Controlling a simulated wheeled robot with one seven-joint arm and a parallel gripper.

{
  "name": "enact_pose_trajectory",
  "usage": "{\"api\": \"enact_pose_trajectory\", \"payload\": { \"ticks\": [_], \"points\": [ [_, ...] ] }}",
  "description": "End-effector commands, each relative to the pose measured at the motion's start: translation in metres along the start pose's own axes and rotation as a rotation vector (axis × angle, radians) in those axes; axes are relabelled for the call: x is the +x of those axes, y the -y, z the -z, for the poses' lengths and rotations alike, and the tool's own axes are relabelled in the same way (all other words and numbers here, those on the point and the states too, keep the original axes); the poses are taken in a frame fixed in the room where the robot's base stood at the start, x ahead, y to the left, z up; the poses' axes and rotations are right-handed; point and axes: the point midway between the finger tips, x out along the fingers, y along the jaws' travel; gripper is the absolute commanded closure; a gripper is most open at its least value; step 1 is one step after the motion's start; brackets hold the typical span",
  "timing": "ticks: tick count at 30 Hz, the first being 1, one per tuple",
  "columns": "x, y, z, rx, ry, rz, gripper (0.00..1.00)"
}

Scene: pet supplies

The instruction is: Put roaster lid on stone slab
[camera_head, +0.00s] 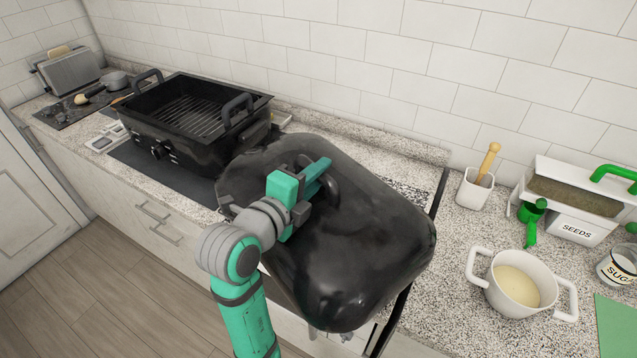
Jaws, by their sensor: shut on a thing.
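The roaster lid (345,265) is a large, glossy black, rounded lid at the middle of the view. My gripper (318,182) is shut on the lid's dark handle from above, and the lid is tilted. The lid hides much of the counter behind it. The open black roaster (195,112), with a wire rack inside, stands to the upper left of the lid. I cannot tell for sure which surface is the stone slab; a dark speckled patch (408,190) shows just behind the lid's right side, mostly hidden.
A dark mat (150,163) lies under the roaster. On the right stand a utensil cup (473,192), a white pot (515,284), a seeds box (566,214) and a sugar container (622,264). A toaster (68,72) stands at the far left. Speckled counter shows before the pot.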

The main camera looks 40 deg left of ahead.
Motion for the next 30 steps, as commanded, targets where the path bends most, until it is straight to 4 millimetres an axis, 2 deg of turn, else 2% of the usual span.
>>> {"api": "enact_pose_trajectory", "payload": {
  "ticks": [10,15,21,30],
  "points": [
    [0.064,-0.014,0.020,0.002,-0.002,0.003,1.00],
    [0.088,-0.035,0.027,0.000,0.000,0.002,1.00],
    [0.107,-0.050,0.033,0.003,0.001,0.005,1.00],
    [0.118,-0.058,0.037,0.002,0.000,0.006,1.00]
  ]
}}
